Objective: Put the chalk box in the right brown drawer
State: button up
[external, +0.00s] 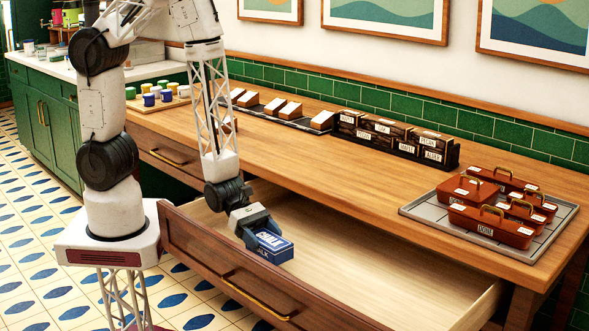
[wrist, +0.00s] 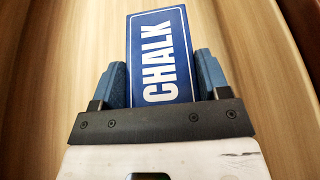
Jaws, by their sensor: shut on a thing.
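The chalk box (external: 272,246) is blue with white lettering. My gripper (external: 257,235) is shut on it, and the box is inside the open right brown drawer (external: 400,275), near its left end. In the wrist view the chalk box (wrist: 160,55) sits between the two blue fingers of my gripper (wrist: 161,85), with its CHALK label facing the camera. The wooden drawer floor (wrist: 60,60) shows behind it. I cannot tell whether the box touches the drawer floor.
The right drawer is otherwise empty, with free room to its right. A closed left drawer (external: 165,152) is in the same counter (external: 330,165). On top are a grey tray (external: 415,211) of red-brown toolboxes, dark labelled boxes (external: 384,138) and a rack of small boxes (external: 283,109).

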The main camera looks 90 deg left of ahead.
send_over(319, 280)
jog(key=shift+d+f, duration=0.15)
jog(key=shift+f, duration=0.6)
jog(key=shift+f, duration=1.75)
jog(key=shift+f, duration=0.1)
jog(key=o, duration=1)
